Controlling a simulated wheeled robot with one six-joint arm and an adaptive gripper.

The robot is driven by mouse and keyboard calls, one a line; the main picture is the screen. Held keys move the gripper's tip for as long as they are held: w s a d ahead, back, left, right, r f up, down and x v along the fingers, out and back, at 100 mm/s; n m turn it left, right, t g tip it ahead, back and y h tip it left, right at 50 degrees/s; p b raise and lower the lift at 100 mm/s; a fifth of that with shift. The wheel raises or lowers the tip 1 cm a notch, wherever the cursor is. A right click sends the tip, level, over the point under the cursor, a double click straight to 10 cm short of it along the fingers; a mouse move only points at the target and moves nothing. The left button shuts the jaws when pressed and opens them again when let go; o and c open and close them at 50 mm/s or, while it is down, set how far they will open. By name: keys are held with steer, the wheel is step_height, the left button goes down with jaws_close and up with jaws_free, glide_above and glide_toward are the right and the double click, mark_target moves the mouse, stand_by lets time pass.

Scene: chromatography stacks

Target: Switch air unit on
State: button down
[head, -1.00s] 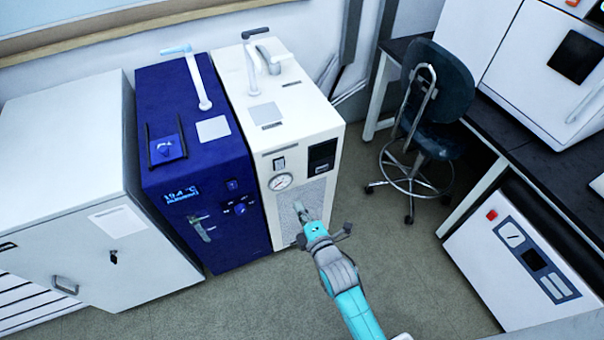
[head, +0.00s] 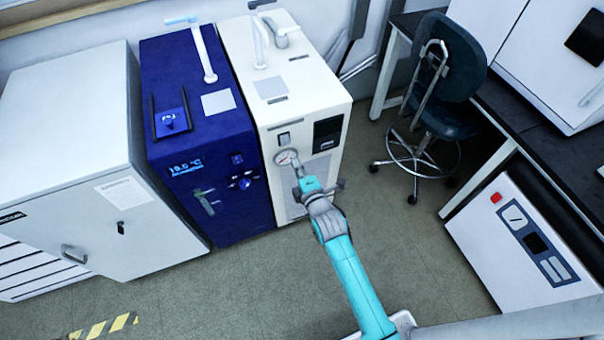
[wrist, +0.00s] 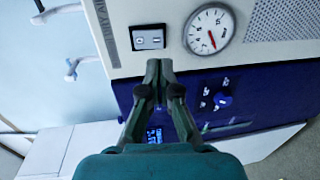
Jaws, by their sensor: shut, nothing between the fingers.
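The white air unit (head: 318,92) stands on the floor beside the blue unit, with a round pressure gauge (head: 286,157) and a rocker switch (head: 284,139) on its front. My gripper (head: 299,168) is in front of the gauge in the head view, a little below the switch. In the wrist view my gripper (wrist: 159,65) is shut and empty, its fingertips close to the switch panel. Whether they touch the front cannot be told.
The blue unit (head: 195,85) with a lit display stands directly left of the air unit, and a white cabinet (head: 65,130) stands further left. A dark stool (head: 445,60) and a bench are to the right.

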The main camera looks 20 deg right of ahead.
mark_target(286, 145)
steer(key=w, duration=0.5)
steer(key=w+f, duration=0.1)
steer(key=w, duration=0.1)
steer(key=shift+w, duration=0.2)
steer(key=shift+w+f, duration=0.15)
steer(key=shift+w, duration=0.15)
steer(key=shift+s, duration=0.15)
